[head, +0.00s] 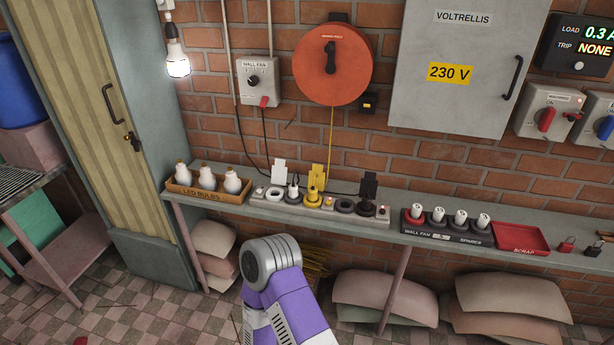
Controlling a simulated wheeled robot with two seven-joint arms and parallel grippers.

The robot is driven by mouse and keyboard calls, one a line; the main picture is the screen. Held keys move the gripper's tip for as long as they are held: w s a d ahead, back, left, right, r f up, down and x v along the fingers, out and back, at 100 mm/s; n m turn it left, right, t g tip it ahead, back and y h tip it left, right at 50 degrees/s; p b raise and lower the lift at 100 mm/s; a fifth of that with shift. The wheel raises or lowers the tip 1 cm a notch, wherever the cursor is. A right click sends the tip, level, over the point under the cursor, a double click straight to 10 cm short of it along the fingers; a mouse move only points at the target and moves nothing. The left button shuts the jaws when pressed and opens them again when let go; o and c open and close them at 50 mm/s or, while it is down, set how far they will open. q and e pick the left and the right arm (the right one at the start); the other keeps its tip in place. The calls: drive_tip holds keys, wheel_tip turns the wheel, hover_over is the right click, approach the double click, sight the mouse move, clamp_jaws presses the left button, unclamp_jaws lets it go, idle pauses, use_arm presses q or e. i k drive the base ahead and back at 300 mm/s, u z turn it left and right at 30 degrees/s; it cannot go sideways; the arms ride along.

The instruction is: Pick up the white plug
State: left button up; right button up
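A long pale power strip (335,207) lies on the shelf against the brick wall. A small white plug (293,189) stands in its left half, with a dark cord by it and a white tag (279,169) just behind. A yellow plug (313,195) with a yellow tag stands right of it, and a black plug (367,206) with a black tag further right. A purple and grey link of one of my arms rises from the bottom, in front of and below the shelf. Neither gripper shows.
The shelf (560,257) also holds a box of LED bulbs (207,194) at left, a spares tray (445,237) with several white pieces, and a red scrap tray (521,238). A wall fan switch (259,80) and orange reel (332,65) hang above. Sacks lie below.

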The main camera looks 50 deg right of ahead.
sight(294, 194)
drive_tip(key=z, duration=1.05)
drive_tip(key=i, duration=1.1)
drive_tip(key=z, duration=1.15)
